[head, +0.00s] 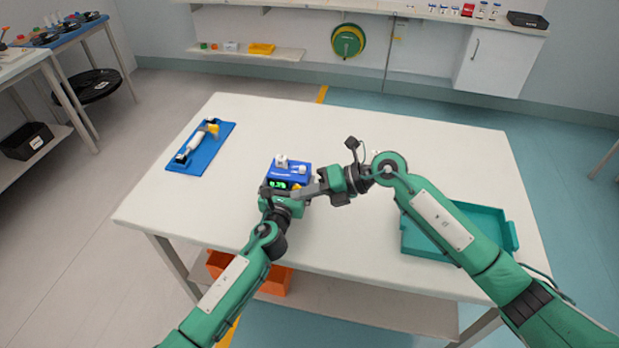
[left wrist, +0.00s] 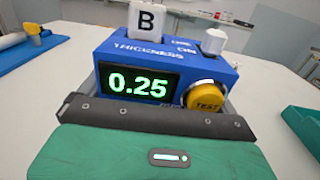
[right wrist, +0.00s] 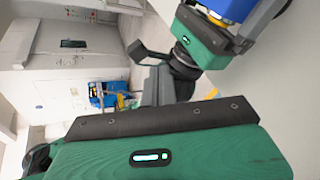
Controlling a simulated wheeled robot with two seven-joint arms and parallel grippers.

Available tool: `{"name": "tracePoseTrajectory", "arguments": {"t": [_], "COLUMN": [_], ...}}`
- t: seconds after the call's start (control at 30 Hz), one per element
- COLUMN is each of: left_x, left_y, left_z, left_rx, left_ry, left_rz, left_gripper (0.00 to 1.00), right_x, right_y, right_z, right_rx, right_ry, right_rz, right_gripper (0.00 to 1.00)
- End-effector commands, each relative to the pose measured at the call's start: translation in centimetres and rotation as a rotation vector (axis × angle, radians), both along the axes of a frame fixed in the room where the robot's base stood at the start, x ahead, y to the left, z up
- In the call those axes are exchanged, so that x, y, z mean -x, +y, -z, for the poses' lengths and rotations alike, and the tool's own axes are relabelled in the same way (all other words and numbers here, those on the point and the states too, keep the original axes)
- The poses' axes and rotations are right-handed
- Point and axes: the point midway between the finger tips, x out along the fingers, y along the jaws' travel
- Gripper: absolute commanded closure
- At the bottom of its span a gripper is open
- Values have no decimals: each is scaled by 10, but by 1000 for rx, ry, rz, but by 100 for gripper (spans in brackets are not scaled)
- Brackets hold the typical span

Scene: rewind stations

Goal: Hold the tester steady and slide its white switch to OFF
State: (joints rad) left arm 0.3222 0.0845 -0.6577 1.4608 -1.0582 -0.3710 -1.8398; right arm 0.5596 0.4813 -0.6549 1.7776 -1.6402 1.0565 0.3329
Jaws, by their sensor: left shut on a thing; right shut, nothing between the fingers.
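The blue tester (head: 300,172) stands on the white table, with a lit green display and a yellow TEST button (left wrist: 206,97). In the left wrist view its display (left wrist: 139,86) reads 0.25. A white knob-like switch (left wrist: 214,40) stands on its top right; the small lettering beside it is too blurred to read surely. My left gripper (head: 281,192) is shut on the tester's near side. My right gripper (head: 306,191) is shut and empty, close to the tester's right front corner; contact cannot be told.
A blue mat (head: 182,166) with a white and yellow tool lies at the table's left. A teal tray (head: 424,254) stands at the right, partly behind my right arm. An orange bin (head: 277,282) is under the table. The table's back is clear.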

Motion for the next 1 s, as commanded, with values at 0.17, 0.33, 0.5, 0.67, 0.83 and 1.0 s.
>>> {"name": "tracePoseTrajectory", "arguments": {"t": [0.17,0.33,0.5,0.67,0.83,1.0], "left_x": [0,0,0,0,0,0], "left_y": [0,0,0,0,0,0], "left_z": [1,1,1,1,1,1], "left_rx": [0,-1,-1,0,0,0], "left_ry": [1,2,2,1,1,1], "left_rz": [0,0,0,0,0,0], "left_gripper": [38,38,38,38,38,38], "right_x": [9,13,14,14,14,14], "right_y": [-20,-47,-74,-89,-94,-93], "right_z": [10,18,26,31,31,31], "right_rx": [-207,-376,-490,-541,-556,-556], "right_ry": [95,174,232,260,265,266], "right_rz": [131,278,406,475,495,494], "right_gripper": [100,100,100,100,100,100]}}
